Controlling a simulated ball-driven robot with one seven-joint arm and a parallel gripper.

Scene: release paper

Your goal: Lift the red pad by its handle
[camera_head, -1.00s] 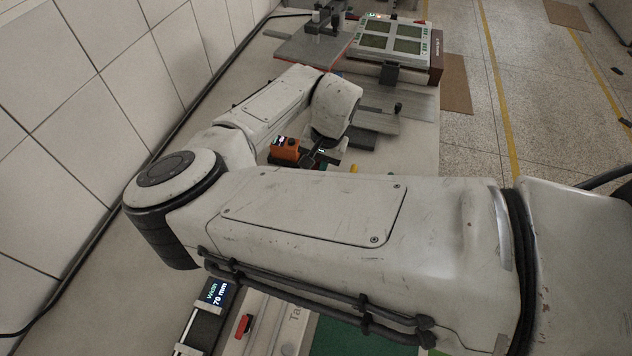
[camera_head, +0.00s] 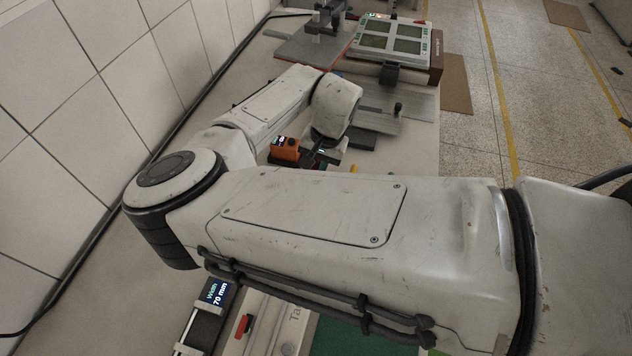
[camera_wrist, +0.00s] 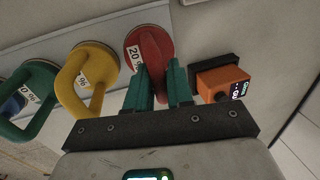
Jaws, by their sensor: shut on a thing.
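The red pad (camera_wrist: 135,40) is at the top middle of the wrist view, round, with a white label and a red handle (camera_wrist: 155,58). My gripper (camera_wrist: 160,76) has its two green fingers on either side of the handle and is shut on it. The fingers hide part of the handle. I cannot tell whether the pad is clear of the surface. In the head view my gripper (camera_head: 322,158) is small and dark beside an orange device (camera_head: 284,149), and my arm covers the area in front. The red pad is not discernible there.
A yellow handled pad (camera_wrist: 68,84) and a green one (camera_wrist: 40,78) stand left of the red pad. The orange device (camera_wrist: 224,82) is close on the right. A panel with several dark windows (camera_head: 428,40) and a dark stand (camera_head: 322,22) are at the back.

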